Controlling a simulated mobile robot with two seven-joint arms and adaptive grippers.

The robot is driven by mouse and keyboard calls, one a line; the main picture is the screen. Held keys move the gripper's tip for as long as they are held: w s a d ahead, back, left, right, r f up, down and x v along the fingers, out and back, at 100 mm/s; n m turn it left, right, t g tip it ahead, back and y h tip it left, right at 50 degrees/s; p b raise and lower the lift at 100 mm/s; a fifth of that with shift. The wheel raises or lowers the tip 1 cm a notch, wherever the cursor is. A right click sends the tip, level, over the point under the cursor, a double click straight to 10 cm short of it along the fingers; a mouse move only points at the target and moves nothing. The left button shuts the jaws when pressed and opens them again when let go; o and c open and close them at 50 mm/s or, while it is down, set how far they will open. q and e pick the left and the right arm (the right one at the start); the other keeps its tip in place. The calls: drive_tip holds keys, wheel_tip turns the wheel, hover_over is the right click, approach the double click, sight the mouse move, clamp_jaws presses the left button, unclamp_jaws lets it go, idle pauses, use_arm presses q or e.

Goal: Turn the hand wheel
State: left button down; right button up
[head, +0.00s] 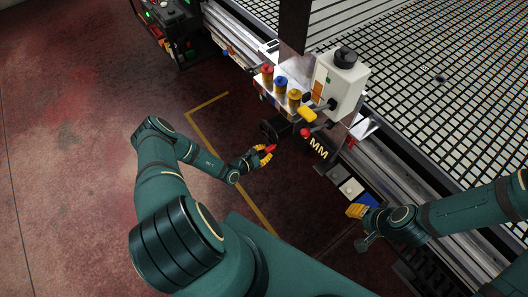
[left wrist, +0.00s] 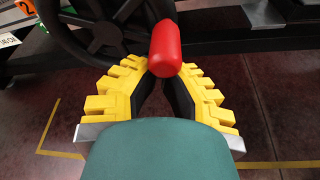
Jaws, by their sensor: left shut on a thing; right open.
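The hand wheel (left wrist: 105,32) is black with spokes and a round hub. Its red handle (left wrist: 165,48) sticks out from the rim toward my left wrist camera. My left gripper (head: 266,152), with yellow toothed fingers, is shut on the red handle; in the left wrist view (left wrist: 160,72) the fingers close in below and around its lower end. In the head view the wheel (head: 276,129) is small and dark, beside the black block marked MM. My right gripper (head: 356,211), also yellow-fingered, is at the lower right, away from the wheel, open and empty.
A red knob (head: 305,132) is close to the wheel. The grid table (head: 440,75) fills the upper right.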

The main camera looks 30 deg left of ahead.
use_arm(q)
drive_tip(key=shift+d+r+n+g+h+b, duration=0.3)
drive_tip(key=shift+r+n+h, duration=0.3)
drive_tip(key=shift+n, duration=0.4)
drive_tip(key=shift+r+n+h+b, duration=0.55)
drive_tip(key=shift+n+h+b, duration=0.2)
drive_tip(key=shift+n, duration=0.45)
drive_tip(key=shift+r, duration=0.2)
drive_tip(key=shift+d+g, duration=0.1)
drive_tip(key=shift+g, duration=0.2)
